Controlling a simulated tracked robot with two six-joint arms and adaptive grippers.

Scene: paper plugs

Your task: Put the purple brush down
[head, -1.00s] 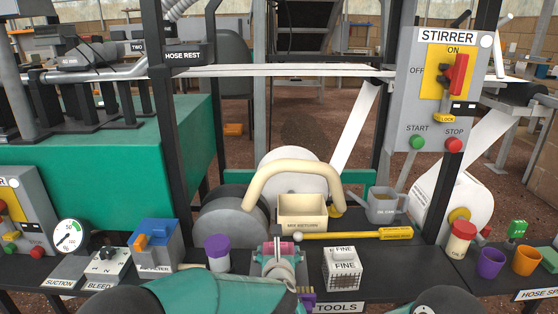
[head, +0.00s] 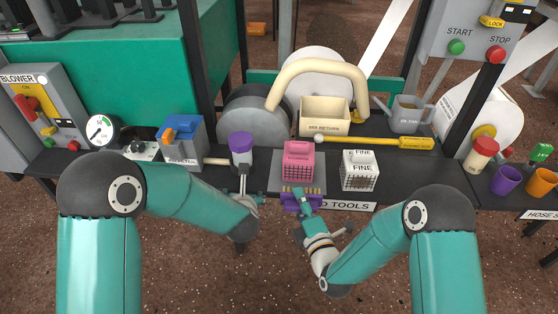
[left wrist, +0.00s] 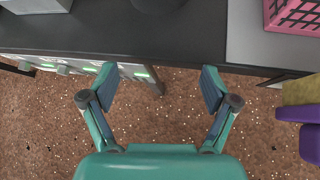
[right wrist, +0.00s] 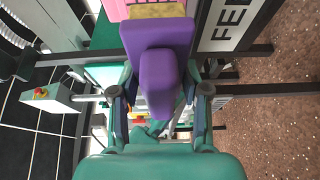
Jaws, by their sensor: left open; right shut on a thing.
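The purple brush (head: 299,203) is in my right gripper (head: 304,197), in front of the table's front edge, below the pink basket in the head view. In the right wrist view the brush (right wrist: 158,75) sits between the fingers of my right gripper (right wrist: 160,97), its yellowish bristles at the top. The brush (left wrist: 312,130) also shows at the right edge of the left wrist view, with yellow bristles above the purple.
A pink basket (head: 298,162) stands on a grey mat (head: 280,186). A yellow-handled tool (head: 400,143) lies behind. Cups and a red-lidded shaker (head: 482,152) stand at right.

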